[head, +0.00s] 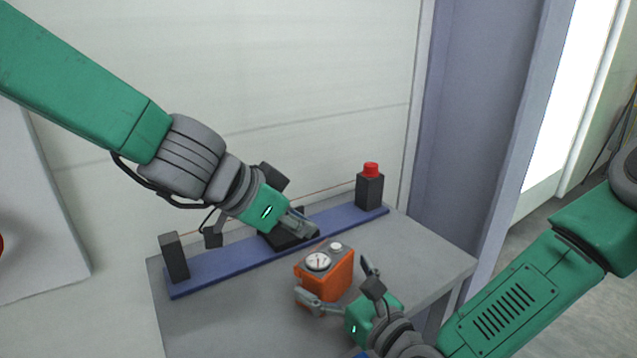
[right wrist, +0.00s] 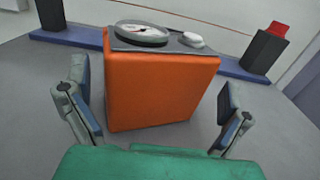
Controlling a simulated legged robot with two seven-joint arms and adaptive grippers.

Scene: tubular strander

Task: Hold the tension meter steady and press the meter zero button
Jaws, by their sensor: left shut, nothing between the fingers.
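The tension meter (head: 328,283) is an orange box standing upright on the grey table, with a round white dial (head: 318,261) and a small pale button (head: 336,246) on its dark top. In the right wrist view the meter (right wrist: 160,90) fills the middle, with the button (right wrist: 191,40) right of the dial. My right gripper (head: 333,273) is open, one finger on each side of the meter; a gap shows beside the left finger in the wrist view, and a narrower one at the right. My left gripper (head: 313,232) is shut and empty, its tips near the button, up and left of it.
A blue rail (head: 215,273) lies behind the meter, with a dark post (head: 174,258) at its left end and a red-topped post (head: 369,188) at its right. A thin wire runs between them. The table (head: 425,262) is bare at right.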

